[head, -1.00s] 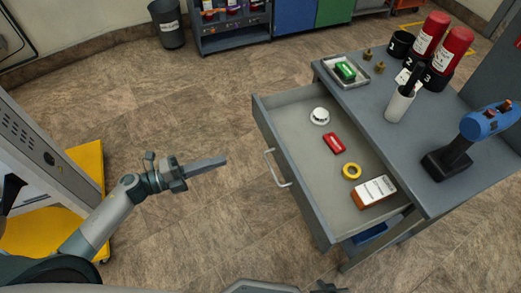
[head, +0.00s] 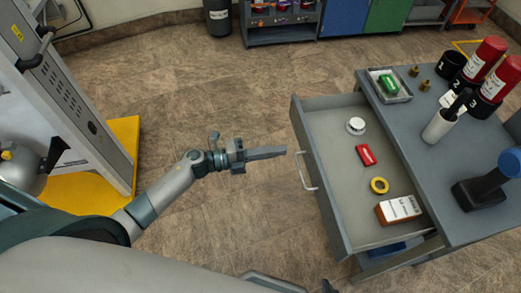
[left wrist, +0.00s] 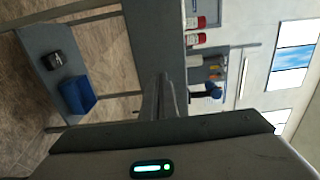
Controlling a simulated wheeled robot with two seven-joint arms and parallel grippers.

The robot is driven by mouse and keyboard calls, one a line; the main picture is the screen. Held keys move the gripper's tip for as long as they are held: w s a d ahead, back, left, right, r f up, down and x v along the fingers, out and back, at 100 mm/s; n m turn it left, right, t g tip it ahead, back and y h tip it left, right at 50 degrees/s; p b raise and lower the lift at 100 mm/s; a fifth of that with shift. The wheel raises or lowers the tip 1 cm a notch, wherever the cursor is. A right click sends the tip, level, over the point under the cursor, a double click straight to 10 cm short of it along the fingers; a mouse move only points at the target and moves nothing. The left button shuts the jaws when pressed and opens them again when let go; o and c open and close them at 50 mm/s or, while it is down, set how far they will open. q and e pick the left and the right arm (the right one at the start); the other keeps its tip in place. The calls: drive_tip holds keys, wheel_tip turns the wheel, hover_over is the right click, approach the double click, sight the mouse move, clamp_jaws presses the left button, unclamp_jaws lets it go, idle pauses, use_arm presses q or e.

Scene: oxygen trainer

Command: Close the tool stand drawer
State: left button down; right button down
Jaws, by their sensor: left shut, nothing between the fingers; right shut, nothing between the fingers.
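The tool stand drawer (head: 331,226) is grey and pulled well out from under the grey tool stand top (head: 414,130) in the head view. Its front panel with a silver handle (head: 305,172) faces left. Inside lie a white round item (head: 356,125), a red block (head: 366,154), a yellow ring (head: 379,185) and an orange-and-white box (head: 398,210). My left gripper (head: 284,151) is shut and empty, its tip a little left of the handle and apparently apart from it. In the left wrist view the fingers (left wrist: 163,82) are shut. My right gripper is not clearly visible.
On the stand top are a tray with a green item (head: 389,84), red cylinders (head: 487,58), a white cup (head: 438,126) and a drill (head: 489,185). A yellow platform (head: 124,140) stands at left. Open floor (head: 215,90) lies between. A blue bin (left wrist: 77,95) shows in the left wrist view.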

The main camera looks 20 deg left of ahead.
sight(304, 146)
use_arm(q)
drive_tip(key=p+x, duration=0.1)
drive_tip(key=x, duration=0.3)
drive_tip(key=shift+r, duration=0.1)
drive_tip(key=shift+w+d, duration=0.3)
drive_tip(key=shift+d, duration=0.25)
use_arm(e)
drive_tip(key=shift+s+a+r, duration=0.25)
